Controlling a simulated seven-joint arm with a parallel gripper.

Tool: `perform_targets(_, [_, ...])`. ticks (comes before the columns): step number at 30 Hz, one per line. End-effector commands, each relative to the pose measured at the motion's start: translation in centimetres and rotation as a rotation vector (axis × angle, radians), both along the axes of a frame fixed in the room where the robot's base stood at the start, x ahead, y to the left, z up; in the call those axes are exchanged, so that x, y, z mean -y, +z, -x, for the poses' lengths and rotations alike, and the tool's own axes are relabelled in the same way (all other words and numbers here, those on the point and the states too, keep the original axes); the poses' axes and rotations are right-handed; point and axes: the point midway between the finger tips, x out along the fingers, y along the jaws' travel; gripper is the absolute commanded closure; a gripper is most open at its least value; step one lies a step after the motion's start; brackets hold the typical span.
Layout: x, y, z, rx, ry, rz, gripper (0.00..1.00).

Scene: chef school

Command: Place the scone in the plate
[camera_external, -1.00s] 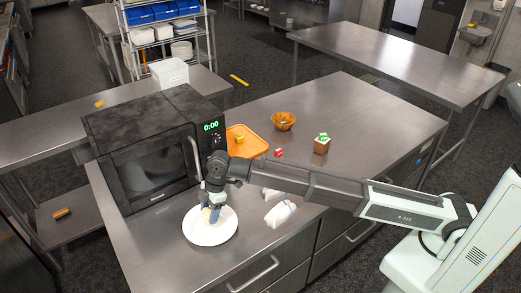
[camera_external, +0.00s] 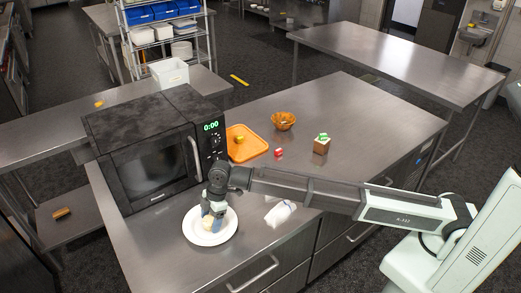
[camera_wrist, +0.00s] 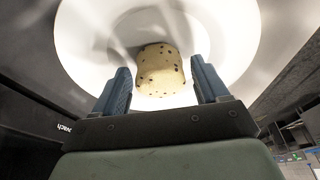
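The scone (camera_wrist: 160,70) is pale with dark specks and sits on the white round plate (camera_wrist: 85,45). In the external view the plate (camera_external: 191,228) lies on the steel counter in front of the microwave, with the scone (camera_external: 208,222) on it, partly hidden by my gripper. My gripper (camera_external: 213,213) is just above the plate. In the wrist view my gripper (camera_wrist: 161,82) is open, its two blue fingers apart on either side of the scone, with a visible gap to each side.
A black microwave (camera_external: 150,165) stands close behind and left of the plate. An orange tray (camera_external: 250,148), a wicker bowl (camera_external: 283,122), a red box (camera_external: 278,152), a brown block (camera_external: 321,146) and a white packet (camera_external: 279,214) are on the counter. The counter's front is clear.

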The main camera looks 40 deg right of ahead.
Motion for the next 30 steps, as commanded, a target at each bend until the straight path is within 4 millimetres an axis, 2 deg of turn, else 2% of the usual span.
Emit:
perform_targets(3, [0.0, 0.0, 0.0, 0.0, 0.0, 0.0, 0.18])
perform_targets(10, [0.0, 0.1, 0.0, 0.0, 0.0, 0.0, 0.18])
perform_targets(14, [0.2, 0.9, 0.0, 0.001, 0.0, -0.001, 0.18])
perform_targets(30, [2.8, 9.4, 0.0, 0.001, 0.0, -0.001, 0.18])
